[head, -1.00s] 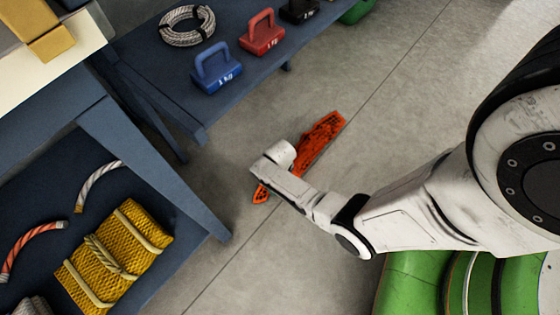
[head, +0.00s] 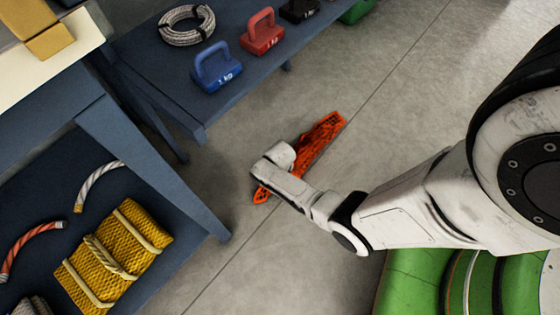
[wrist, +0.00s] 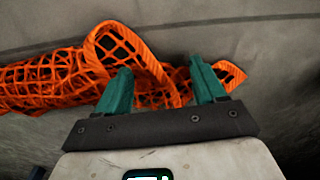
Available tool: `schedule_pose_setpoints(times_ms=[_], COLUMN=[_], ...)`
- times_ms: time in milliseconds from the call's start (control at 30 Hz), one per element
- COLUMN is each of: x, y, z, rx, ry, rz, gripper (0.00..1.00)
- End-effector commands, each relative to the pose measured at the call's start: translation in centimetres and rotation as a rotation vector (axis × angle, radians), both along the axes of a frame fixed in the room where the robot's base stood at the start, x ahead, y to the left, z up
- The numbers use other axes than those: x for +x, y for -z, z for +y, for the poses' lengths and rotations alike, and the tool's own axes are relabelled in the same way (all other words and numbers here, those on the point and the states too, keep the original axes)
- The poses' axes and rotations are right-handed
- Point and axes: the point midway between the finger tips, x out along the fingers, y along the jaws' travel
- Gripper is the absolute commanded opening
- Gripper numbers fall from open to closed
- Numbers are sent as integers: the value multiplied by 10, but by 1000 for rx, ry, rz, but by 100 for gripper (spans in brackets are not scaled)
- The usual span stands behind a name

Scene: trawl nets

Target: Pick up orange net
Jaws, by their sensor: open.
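The orange net (head: 318,140) lies on the grey floor in the head view, a long bundle running from lower left to upper right. My arm hides its middle part. In the wrist view the orange net (wrist: 60,76) stretches across the left and centre, with a raised loop near the middle. My gripper (wrist: 162,82) shows there with two teal fingers apart. Part of the net lies between and behind the fingers, and some mesh shows to the right of the right finger. I cannot tell whether the fingers touch it. In the head view my gripper's fingers are hidden under the wrist.
A blue bench (head: 160,75) at the top holds a coiled rope (head: 187,25), a blue weight (head: 217,68) and a red weight (head: 262,32). A blue table (head: 150,170) at left has a lower shelf with a yellow net bundle (head: 113,257) and rope pieces. Floor around the orange net is clear.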

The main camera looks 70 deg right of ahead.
Motion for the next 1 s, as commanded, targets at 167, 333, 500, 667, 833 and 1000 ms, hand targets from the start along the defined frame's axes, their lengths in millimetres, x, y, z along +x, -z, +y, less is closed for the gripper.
schedule_pose_setpoints(times_ms=[167, 333, 500, 667, 833, 1000], x=[-1, -1, -1, -1, -1, -1], y=[1, 1, 1, 1, 1, 1], z=[1, 1, 1, 1, 1, 1], rx=[2, 2, 2, 1, 1, 1], ry=[0, 0, 0, 0, 0, 0], rz=[2, 2, 2, 2, 1, 1], gripper=[59, 51, 43, 35, 27, 19])
